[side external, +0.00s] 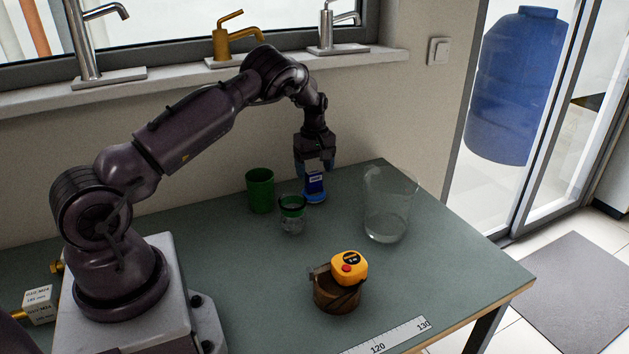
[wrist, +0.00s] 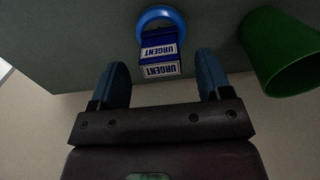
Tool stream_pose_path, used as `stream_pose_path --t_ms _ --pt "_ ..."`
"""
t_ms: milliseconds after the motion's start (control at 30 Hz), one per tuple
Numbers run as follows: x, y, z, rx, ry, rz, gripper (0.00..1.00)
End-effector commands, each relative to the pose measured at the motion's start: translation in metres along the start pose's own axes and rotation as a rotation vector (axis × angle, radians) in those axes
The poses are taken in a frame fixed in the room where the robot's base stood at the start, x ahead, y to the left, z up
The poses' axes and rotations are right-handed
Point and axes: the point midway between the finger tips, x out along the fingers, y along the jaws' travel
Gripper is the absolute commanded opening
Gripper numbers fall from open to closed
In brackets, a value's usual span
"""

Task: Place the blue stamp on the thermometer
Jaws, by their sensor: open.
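The blue stamp (side external: 315,184), a small block with a white label, stands upright at the back of the table; its URGENT lettering shows in the wrist view (wrist: 160,53). Under or just behind it is a round blue-rimmed thing (side external: 316,199), a blue ring in the wrist view (wrist: 153,14). I cannot tell whether this is the thermometer; no other thermometer is recognisable. My gripper (side external: 314,170) is open above the stamp, pointing down. In the wrist view its two blue fingers (wrist: 162,76) are apart, one to each side of the stamp, with gaps showing.
A green cup (side external: 260,190) and a glass jar with a green rim (side external: 291,216) stand left of the stamp. A clear glass vessel (side external: 388,215) stands right. A yellow tape measure (side external: 349,267) sits on a wooden pot (side external: 335,294); a white ruler (side external: 385,341) lies in front.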

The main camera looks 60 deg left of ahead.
Motion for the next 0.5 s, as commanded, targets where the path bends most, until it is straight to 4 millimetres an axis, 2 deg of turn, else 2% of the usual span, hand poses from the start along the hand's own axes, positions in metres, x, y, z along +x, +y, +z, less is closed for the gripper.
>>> stream_pose_path --t_ms 33,200,500 --pt "-0.013 0.001 0.000 0.000 0.002 0.005 0.71" --pt "-0.047 0.000 0.000 0.000 0.001 0.004 0.71" --pt "-0.081 0.000 0.004 0.013 -0.002 0.012 0.71"
